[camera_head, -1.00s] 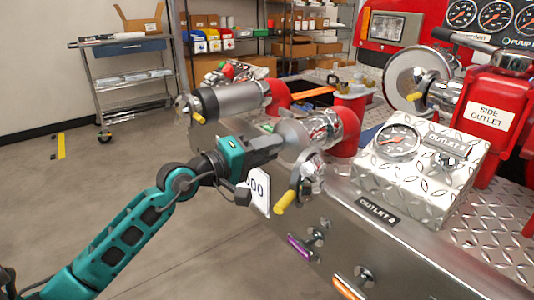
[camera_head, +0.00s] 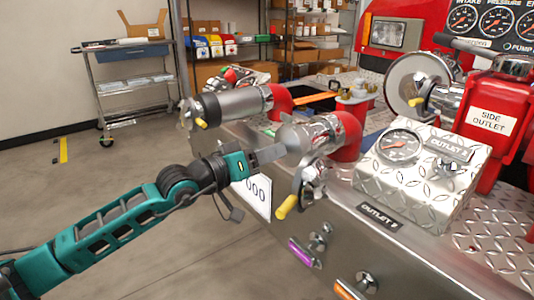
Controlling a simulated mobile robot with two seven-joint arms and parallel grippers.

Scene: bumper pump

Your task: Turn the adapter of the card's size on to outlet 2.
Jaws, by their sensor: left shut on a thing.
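Outlet 2 is the nearer red elbow (camera_head: 347,140) with a chrome coupling (camera_head: 325,128) at its left end. A dull silver adapter (camera_head: 295,138) sits at the mouth of that coupling, in line with it. How far its thread is engaged cannot be seen. My left gripper (camera_head: 272,153) reaches in from the left, shut on the adapter, its fingers at the adapter's left side. An "OUTLET 2" label (camera_head: 380,215) is on the bumper. No size card is clearly readable. My right gripper is not in view.
A yellow-tipped handle (camera_head: 286,207) hangs below the outlet. A second outlet with a large grey fitting (camera_head: 235,103) stands behind. A diamond-plate gauge box (camera_head: 420,175) is at right. A white plate with digits (camera_head: 258,193) hangs below the gripper.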

